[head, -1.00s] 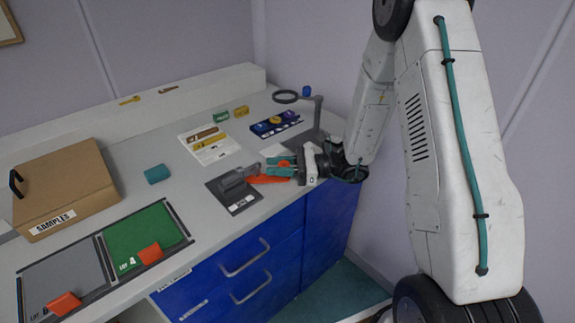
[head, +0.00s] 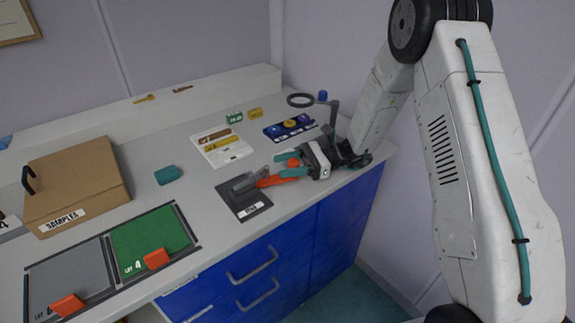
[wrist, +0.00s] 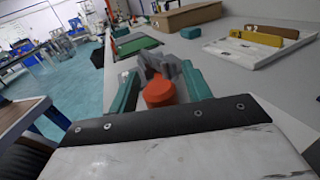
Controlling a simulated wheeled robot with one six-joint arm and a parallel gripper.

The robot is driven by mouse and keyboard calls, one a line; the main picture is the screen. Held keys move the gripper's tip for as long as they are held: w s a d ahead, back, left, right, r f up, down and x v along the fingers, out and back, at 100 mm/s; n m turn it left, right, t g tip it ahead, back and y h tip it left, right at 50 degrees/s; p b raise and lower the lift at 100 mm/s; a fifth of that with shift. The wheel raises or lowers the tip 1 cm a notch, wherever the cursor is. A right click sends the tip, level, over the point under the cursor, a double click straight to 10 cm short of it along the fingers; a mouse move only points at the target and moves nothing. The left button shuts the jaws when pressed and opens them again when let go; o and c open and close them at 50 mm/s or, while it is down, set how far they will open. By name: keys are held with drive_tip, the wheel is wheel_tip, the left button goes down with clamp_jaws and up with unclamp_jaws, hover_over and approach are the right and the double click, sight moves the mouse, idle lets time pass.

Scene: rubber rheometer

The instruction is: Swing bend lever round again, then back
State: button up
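The bend fixture is a grey block (head: 243,184) on a dark plate (head: 252,209) with a white label near the front of the bench. Its orange lever (head: 270,181) points right from the block, toward my gripper. My gripper (head: 284,163) is low over the bench, right of the block, with its teal fingers apart. In the wrist view the fingers (wrist: 160,90) stand on either side of a round orange knob (wrist: 159,94), with narrow gaps visible. The grey block (wrist: 160,65) is just beyond the knob. The lever's far end is partly hidden by the gripper.
A white tray (head: 236,156) with yellow and brown strips and a blue rack (head: 275,132) lie behind. A magnifier (head: 301,100) stands at the back right. A teal piece (head: 168,175), a samples box (head: 105,190) and a green lot mat (head: 133,226) are left.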

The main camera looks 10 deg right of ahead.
drive_tip(key=shift+w+d, duration=0.2)
drive_tip(key=shift+d, duration=1.75)
drive_tip(key=shift+w+d, duration=0.15)
drive_tip(key=shift+d, duration=1.8)
